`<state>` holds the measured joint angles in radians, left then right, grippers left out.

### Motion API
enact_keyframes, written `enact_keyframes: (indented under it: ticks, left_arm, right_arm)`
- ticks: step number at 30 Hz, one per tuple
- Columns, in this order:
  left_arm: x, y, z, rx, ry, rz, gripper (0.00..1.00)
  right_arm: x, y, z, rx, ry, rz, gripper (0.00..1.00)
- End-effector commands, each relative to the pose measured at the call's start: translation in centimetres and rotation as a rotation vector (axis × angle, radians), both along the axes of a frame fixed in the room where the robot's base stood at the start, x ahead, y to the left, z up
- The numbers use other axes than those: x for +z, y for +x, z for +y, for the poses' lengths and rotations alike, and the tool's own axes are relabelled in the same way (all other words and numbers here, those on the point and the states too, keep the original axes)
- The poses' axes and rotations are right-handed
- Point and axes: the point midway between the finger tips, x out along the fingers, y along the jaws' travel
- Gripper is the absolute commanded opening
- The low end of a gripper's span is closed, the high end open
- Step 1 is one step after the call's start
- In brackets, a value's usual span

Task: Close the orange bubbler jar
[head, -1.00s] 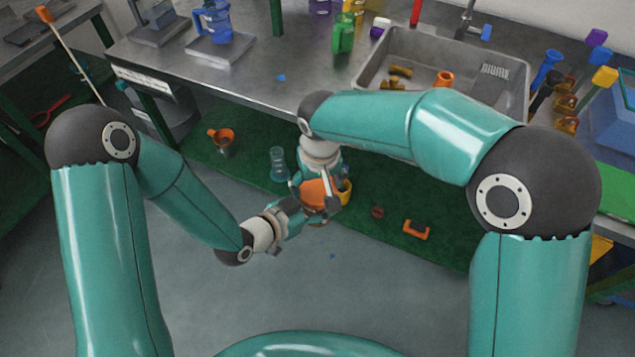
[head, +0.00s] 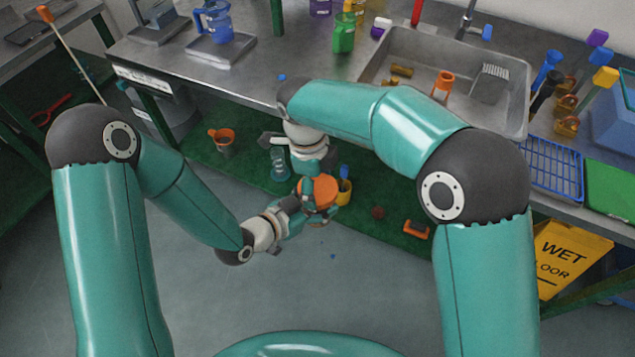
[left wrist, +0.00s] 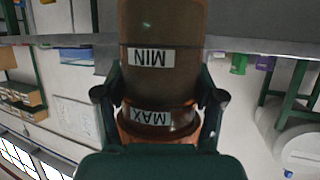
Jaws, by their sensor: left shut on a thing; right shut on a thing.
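The bubbler jar shows in the left wrist view as a brown see-through cylinder (left wrist: 165,85) with MIN and MAX labels, upside down in the picture. My left gripper (left wrist: 158,108) is shut around it near the MAX label; it also shows in the head view (head: 297,208). A round orange lid (head: 320,190) is at the jar's top in the head view. I cannot tell whether the lid is seated on the jar.
A yellow-orange cup (head: 344,193) is close behind the lid. A clear flask (head: 279,165), an orange funnel-like cup (head: 222,139) and an orange handle-shaped piece (head: 416,230) are on the green lower shelf (head: 375,240). The steel bench edge (head: 225,93) runs above.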

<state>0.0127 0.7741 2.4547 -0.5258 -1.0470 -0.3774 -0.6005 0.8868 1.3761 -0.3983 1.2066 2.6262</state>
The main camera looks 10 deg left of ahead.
Motion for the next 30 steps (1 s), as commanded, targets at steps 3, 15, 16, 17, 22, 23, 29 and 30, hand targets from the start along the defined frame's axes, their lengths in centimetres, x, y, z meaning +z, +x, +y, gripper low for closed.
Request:
enact_keyframes:
  ticks: [3, 15, 16, 17, 22, 23, 29, 30]
  left_arm:
    - [0.0, -0.2, -0.2, -0.007, 0.002, 0.001, 0.00]
    - [-0.1, -0.2, -0.2, -0.008, 0.002, 0.002, 0.00]
    - [-0.1, -0.2, -0.1, -0.008, 0.002, 0.002, 0.00]
    - [-0.1, -0.2, -0.1, -0.007, 0.001, 0.003, 0.00]
    - [0.0, -0.1, -0.1, -0.004, 0.000, 0.000, 0.00]
    - [0.0, -0.1, -0.1, -0.004, 0.001, 0.000, 0.00]
    - [0.1, 0.0, 0.0, -0.001, -0.001, -0.002, 0.00]
    - [0.1, 0.0, 0.0, -0.001, -0.001, -0.002, 0.00]
  right_arm:
    - [0.1, 0.3, 0.0, -0.147, 0.005, -0.008, 0.63]
    - [0.2, 0.3, 0.0, -0.194, 0.005, -0.011, 0.87]
    - [0.2, 0.3, 0.0, -0.194, 0.005, -0.011, 0.92]
    - [0.2, 0.3, 0.0, -0.194, 0.005, -0.011, 0.97]
    - [0.1, 0.2, 0.0, -0.193, 0.003, -0.007, 1.00]
    - [0.1, 0.2, 0.0, -0.193, 0.003, -0.006, 1.00]
    - [0.9, 0.1, 0.0, -0.192, 0.002, -0.004, 1.00]
    - [1.4, 0.1, 0.0, -0.191, 0.003, -0.006, 1.00]
